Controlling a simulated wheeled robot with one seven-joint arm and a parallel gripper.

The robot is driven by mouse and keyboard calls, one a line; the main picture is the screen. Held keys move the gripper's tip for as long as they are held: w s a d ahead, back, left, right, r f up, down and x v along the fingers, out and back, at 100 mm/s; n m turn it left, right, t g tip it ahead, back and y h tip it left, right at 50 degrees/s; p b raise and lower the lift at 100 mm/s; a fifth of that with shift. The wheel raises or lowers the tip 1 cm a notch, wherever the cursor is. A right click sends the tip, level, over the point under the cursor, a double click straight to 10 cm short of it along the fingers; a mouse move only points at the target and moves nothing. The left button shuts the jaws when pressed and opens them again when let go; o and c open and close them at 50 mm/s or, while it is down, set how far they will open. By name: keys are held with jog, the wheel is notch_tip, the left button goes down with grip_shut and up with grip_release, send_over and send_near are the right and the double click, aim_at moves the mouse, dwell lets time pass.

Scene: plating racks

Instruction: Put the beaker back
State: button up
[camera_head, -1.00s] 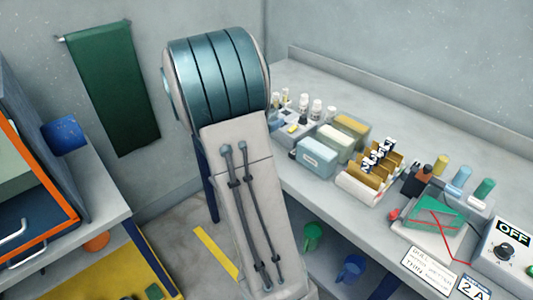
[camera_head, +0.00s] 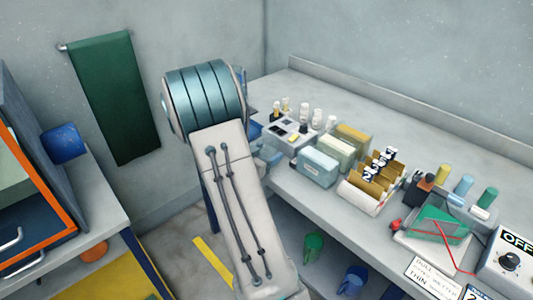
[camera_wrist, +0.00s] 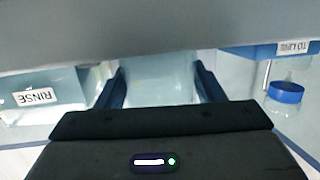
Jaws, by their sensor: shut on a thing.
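In the wrist view my gripper (camera_wrist: 160,88) has its two dark blue fingers on either side of a clear, pale beaker (camera_wrist: 158,72) and is shut on it. The beaker's upper part is cut off by a grey blurred surface across the top of the view, so I cannot tell whether it touches anything below. In the head view my own arm covers most of the gripper, and the beaker cannot be made out there.
A pale container labelled RINSE (camera_wrist: 40,97) is left of the beaker. A clear jar with a blue lid (camera_wrist: 286,92) stands right. On the bench (camera_head: 310,85) are white bottles (camera_head: 305,117), boxes (camera_head: 318,168), a card rack (camera_head: 372,185) and an OFF control box (camera_head: 508,255).

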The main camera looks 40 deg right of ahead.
jog(key=shift+f, duration=0.25)
jog(key=o, duration=1.1)
jog(key=shift+r, duration=0.1)
